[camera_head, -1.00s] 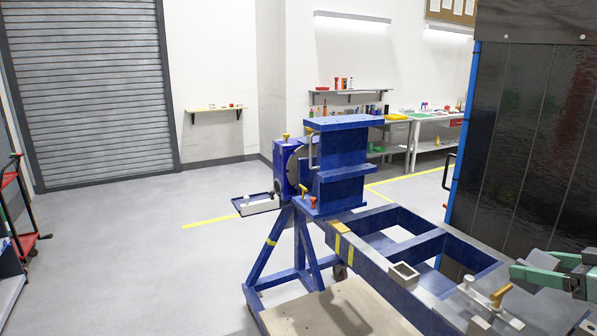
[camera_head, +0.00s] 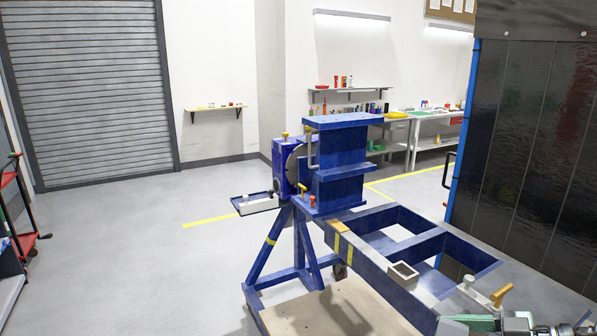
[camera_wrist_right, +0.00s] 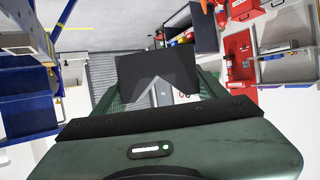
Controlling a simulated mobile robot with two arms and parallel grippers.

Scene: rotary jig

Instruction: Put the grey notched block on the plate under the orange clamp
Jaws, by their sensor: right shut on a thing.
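My right gripper (camera_wrist_right: 158,88) is shut on the grey notched block (camera_wrist_right: 158,66), which looks dark with a V-shaped notch in the wrist view. In the head view the right gripper (camera_head: 500,325) is only partly in frame at the bottom right, and the block cannot be made out. An orange clamp handle (camera_head: 502,294) stands just above the gripper in the picture, on the near end of the blue frame. The plate there is mostly hidden by the gripper or cut off by the frame edge. My left gripper is not in view.
A blue rotary jig (camera_head: 340,160) stands in the middle, with small orange and red handles at its lower edge. Its blue frame (camera_head: 375,262) runs toward the lower right and carries a square hollow piece (camera_head: 403,275). A dark panel (camera_head: 540,150) stands at right.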

